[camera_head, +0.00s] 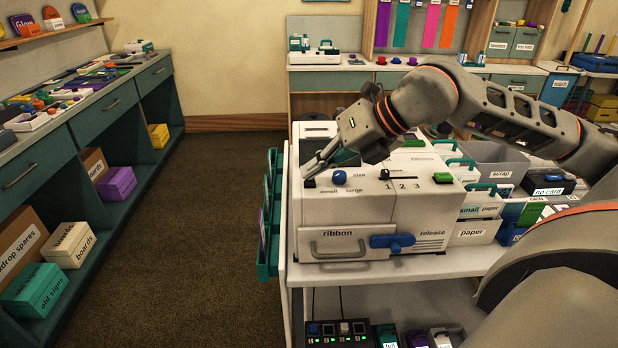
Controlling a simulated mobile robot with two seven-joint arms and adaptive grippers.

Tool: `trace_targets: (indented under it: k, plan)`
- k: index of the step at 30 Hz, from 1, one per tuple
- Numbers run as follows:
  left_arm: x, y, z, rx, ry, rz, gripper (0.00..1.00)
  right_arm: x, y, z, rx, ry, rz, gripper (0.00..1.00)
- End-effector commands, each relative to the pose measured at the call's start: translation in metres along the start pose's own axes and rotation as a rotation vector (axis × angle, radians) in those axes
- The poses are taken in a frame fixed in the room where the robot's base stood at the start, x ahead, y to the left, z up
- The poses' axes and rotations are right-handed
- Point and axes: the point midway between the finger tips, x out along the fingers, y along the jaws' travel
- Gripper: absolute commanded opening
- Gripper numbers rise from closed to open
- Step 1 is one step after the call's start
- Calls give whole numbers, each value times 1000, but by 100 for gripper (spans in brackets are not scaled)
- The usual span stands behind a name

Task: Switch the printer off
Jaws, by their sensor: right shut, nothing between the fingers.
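The printer (345,212) is a boxy off-white machine on a white cart. My right gripper (314,168) is shut and empty, pointing down-left by the printer's top left, near the size knob. I cannot tell whether it touches. My arm hides part of the printer's back. My left gripper is out of view.
A black switch box (337,332) with small lit green lights sits on the cart's lower shelf. Labelled paper bins (470,232) stand right of the printer. A green rack (268,215) hangs on the cart's left side. The brown floor (190,240) left of it is clear.

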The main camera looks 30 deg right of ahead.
Motion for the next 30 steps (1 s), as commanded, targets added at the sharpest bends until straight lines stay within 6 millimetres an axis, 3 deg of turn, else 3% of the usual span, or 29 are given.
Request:
trace_targets:
  k: [8, 24, 30]
  plan:
    - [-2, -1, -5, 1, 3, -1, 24, -5, 4, 4, -1, -3, 1, 0]
    - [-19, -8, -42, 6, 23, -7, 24, -40, 29, 30, -1, -5, 1, 0]
    - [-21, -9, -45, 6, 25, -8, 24, -43, 31, 32, -2, -4, 1, 0]
